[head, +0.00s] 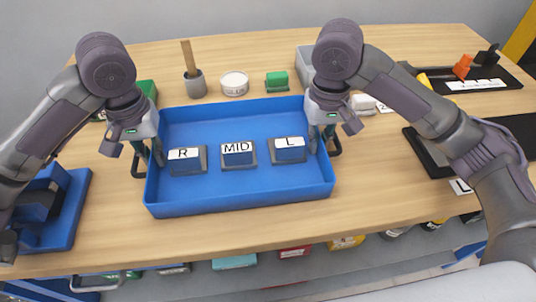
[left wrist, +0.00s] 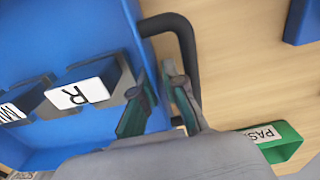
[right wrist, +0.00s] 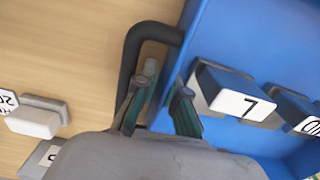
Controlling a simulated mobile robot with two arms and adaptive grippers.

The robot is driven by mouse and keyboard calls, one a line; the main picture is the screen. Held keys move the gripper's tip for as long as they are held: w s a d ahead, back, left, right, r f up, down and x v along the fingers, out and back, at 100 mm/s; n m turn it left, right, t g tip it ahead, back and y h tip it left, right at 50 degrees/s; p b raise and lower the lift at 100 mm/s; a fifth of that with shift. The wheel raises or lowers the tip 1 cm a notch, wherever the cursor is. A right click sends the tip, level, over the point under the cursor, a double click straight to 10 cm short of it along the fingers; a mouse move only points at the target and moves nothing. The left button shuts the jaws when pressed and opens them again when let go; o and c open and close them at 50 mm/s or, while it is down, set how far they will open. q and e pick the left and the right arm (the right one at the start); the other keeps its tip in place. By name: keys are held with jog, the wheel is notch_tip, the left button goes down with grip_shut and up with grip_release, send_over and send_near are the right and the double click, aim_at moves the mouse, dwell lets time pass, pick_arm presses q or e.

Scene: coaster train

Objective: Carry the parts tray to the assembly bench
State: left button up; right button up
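The parts tray (head: 240,200) is a blue open box on the wooden bench top. It holds three blue-and-grey parts labelled R (head: 187,160), MID (head: 238,155) and L (head: 289,150). A dark handle stands out from each short side: the left one (left wrist: 188,40) and the right one (right wrist: 132,50). My left gripper (left wrist: 170,75) is at the left handle, and my right gripper (right wrist: 164,78) is at the right handle. Both pairs of fingers point down with a gap between them. In each wrist view one finger overlaps the handle bar and the other is by the tray wall. Fingertip depth is unclear.
Behind the tray stand a grey cup with a stick (head: 195,84), a white round tub (head: 234,84) and a green block (head: 277,81). A blue fixture (head: 65,205) is at left. Dark trays (head: 490,85) lie at right. Bins sit below the front edge.

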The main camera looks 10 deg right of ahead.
pick_arm(q)
jog(key=o, duration=0.3)
jog(key=shift+s+d+f, duration=0.1)
jog(key=shift+s+f, duration=0.1)
jog(key=shift+f, duration=0.25)
jog(key=shift+s+d+f, duration=0.1)
jog(key=shift+s+f, duration=0.1)
jog(key=shift+f, duration=0.2)
pick_arm(e)
jog(key=o, duration=0.3)
jog(key=shift+f, duration=0.3)
pick_arm(q)
jog(key=shift+o, duration=0.2)
pick_arm(e)
jog(key=shift+o, duration=0.2)
pick_arm(q)
notch_tip(320, 180, up, 10)
jog(key=shift+w+a+f, duration=0.15)
jog(key=shift+f, duration=0.1)
jog(key=shift+r, duration=0.1)
pick_arm(e)
notch_tip(320, 180, up, 12)
jog(key=shift+a+r, duration=0.1)
pick_arm(q)
jog(key=shift+w, duration=0.1)
